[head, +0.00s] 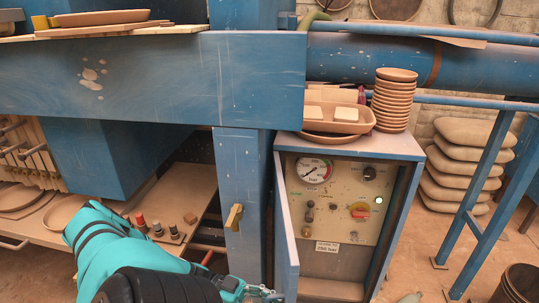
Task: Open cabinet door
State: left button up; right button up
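The blue cabinet (407,215) stands right of the blue post. Its door (286,228) is hinged on the left and swung out toward me, seen nearly edge-on. The cabinet front is uncovered, showing a panel (335,205) with a gauge, knobs and a green light. My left arm comes in from the lower left, teal with a black cuff. My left gripper (264,293) is at the bottom edge, beside the door's lower left side. Its fingers are small and partly cut off, so I cannot tell whether they are open or touch the door. My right gripper is not in view.
A stack of brown bowls (394,100) and a tray (333,113) sit on the cabinet top. A low table (180,190) with small items is left of the post. Blue rails (487,190) and stacked sacks (470,150) are at right. A bucket (520,285) stands lower right.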

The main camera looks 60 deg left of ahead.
pick_arm(q)
jog(key=shift+s+a, duration=0.2)
jog(key=v, duration=1.1)
jog(key=shift+s+a, duration=0.15)
jog(key=shift+a, duration=0.05)
